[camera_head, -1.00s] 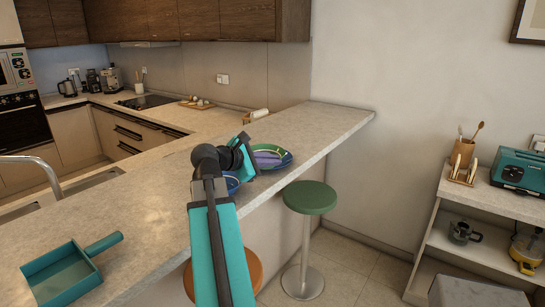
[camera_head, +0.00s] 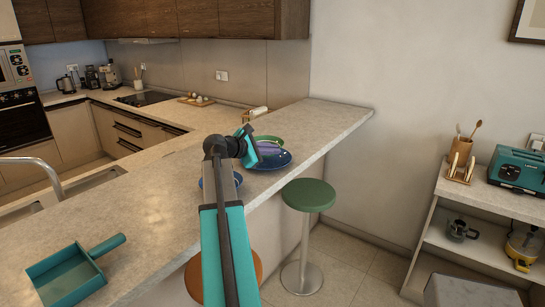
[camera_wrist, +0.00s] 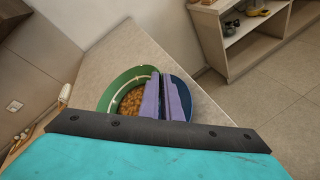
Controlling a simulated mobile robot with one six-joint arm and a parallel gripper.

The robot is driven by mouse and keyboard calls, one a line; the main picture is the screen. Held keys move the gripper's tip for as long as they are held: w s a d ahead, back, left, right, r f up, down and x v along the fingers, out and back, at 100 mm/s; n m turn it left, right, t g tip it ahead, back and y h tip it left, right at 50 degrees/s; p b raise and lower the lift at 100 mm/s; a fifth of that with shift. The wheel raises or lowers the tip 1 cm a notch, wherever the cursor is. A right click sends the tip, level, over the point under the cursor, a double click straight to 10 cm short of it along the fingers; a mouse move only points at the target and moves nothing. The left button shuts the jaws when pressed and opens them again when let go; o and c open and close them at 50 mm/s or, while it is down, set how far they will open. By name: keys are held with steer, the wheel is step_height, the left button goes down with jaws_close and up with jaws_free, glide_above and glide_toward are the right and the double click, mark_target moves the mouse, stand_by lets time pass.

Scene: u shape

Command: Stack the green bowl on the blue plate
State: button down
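The green bowl (camera_head: 268,139) is at the far end of the counter, behind the blue plate as seen in the head view. In the wrist view the green bowl (camera_wrist: 110,91) has brown contents and lies left of the fingers. The blue plate (camera_head: 275,161) lies on the counter near its right edge; in the wrist view the plate (camera_wrist: 184,88) shows right of the fingers, partly covered by them. My gripper's purple fingers (camera_wrist: 160,100) are close together at the bowl's right rim and appear shut on it. The exact contact is hidden.
A blue bowl (camera_head: 206,183) stands nearer on the counter, partly behind my arm. A teal dustpan-like tray (camera_head: 68,274) lies at the front left. A green stool (camera_head: 308,195) stands beside the counter. The counter's middle is largely clear.

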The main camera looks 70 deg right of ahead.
stand_by(0.3)
steer(key=shift+w+d, duration=0.25)
steer(key=shift+d, duration=0.5)
steer(key=shift+a+f+p, duration=0.15)
steer(key=shift+f+p, duration=0.4)
steer(key=shift+f, duration=0.25)
steer(key=shift+f+p, duration=0.3)
steer(key=shift+f, duration=0.7)
steer(key=c, duration=1.9)
jaws_free()
steer(key=shift+f, duration=0.1)
steer(key=shift+c, duration=0.2)
steer(key=shift+a, duration=0.1)
steer(key=b+v, duration=0.2)
steer(key=v, duration=1)
steer(key=shift+b, duration=0.4)
steer(key=shift+s, duration=0.1)
